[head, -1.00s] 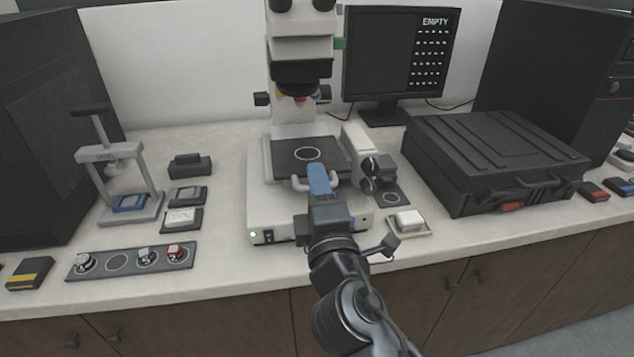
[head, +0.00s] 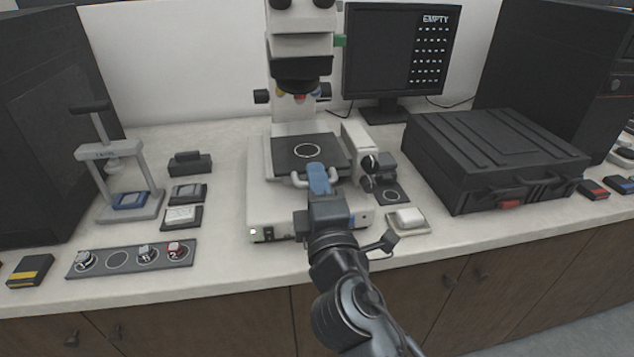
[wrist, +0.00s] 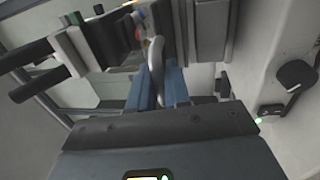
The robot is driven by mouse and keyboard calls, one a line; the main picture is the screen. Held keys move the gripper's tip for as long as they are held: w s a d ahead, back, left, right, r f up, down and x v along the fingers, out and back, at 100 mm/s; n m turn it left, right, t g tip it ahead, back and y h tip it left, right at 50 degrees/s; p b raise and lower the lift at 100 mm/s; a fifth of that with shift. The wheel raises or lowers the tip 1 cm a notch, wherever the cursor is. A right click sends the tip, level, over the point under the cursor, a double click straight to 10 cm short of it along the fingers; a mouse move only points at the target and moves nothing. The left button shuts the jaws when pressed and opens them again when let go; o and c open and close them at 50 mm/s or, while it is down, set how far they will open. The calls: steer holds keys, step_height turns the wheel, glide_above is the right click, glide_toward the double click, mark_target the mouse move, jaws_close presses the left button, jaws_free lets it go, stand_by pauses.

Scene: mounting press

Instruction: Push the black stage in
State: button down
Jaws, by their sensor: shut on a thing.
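The black stage (head: 325,144) is a flat plate with a white ring on it, on the white microscope base (head: 283,224) under the lenses. A pale curved handle (head: 296,181) sticks out from the stage's front edge. My gripper (head: 318,178), with blue fingers, is at the handle and shut on it. In the wrist view the handle (wrist: 156,62) passes between the blue fingers of my gripper (wrist: 161,88). My fingers hide part of the handle and the stage's front right edge in the head view.
Focus knobs (head: 379,171) stand close to the right of the stage. A small white block in a dish (head: 407,218) lies right of my wrist. A large black case (head: 495,155) is farther right. A puck tray (head: 130,258) and a small press (head: 118,170) are at left.

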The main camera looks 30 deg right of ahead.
mark_target(308, 154)
steer(key=x, duration=0.2)
steer(key=f+x, duration=0.1)
steer(key=x, duration=0.5)
steer(key=shift+w+f, duration=0.15)
steer(key=shift+f, duration=0.15)
steer(key=c, duration=1.3)
jaws_free()
steer(key=b+v, duration=0.2)
steer(key=v, duration=0.6)
